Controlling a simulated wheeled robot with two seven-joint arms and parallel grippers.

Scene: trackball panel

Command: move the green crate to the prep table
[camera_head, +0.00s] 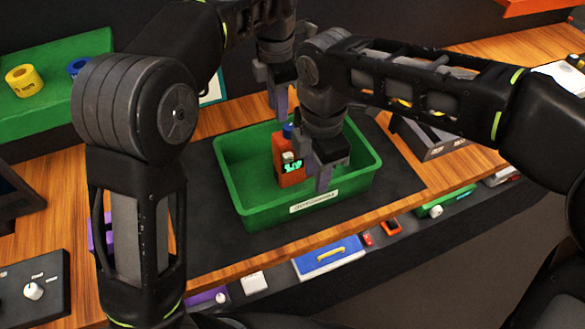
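The green crate (235,205) stands on a black mat in the middle of the wooden table, with a pale label on its near wall. A red device (287,176) with a lit display and a blue part sits inside. My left gripper (276,102) points down at the crate's far side; whether it touches the rim cannot be told. My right gripper (321,180) points down over the right half of the crate, close to the near wall, and hides part of the interior. The opening of both grippers is unclear. Which surface is the prep table cannot be told.
A green surface (45,115) at upper left bears a yellow ring (24,80) and a blue one. A grey box (432,137) stands right of the mat (400,185). A panel with a knob (33,290) is at lower left. A blue panel (329,257) lies along the front edge.

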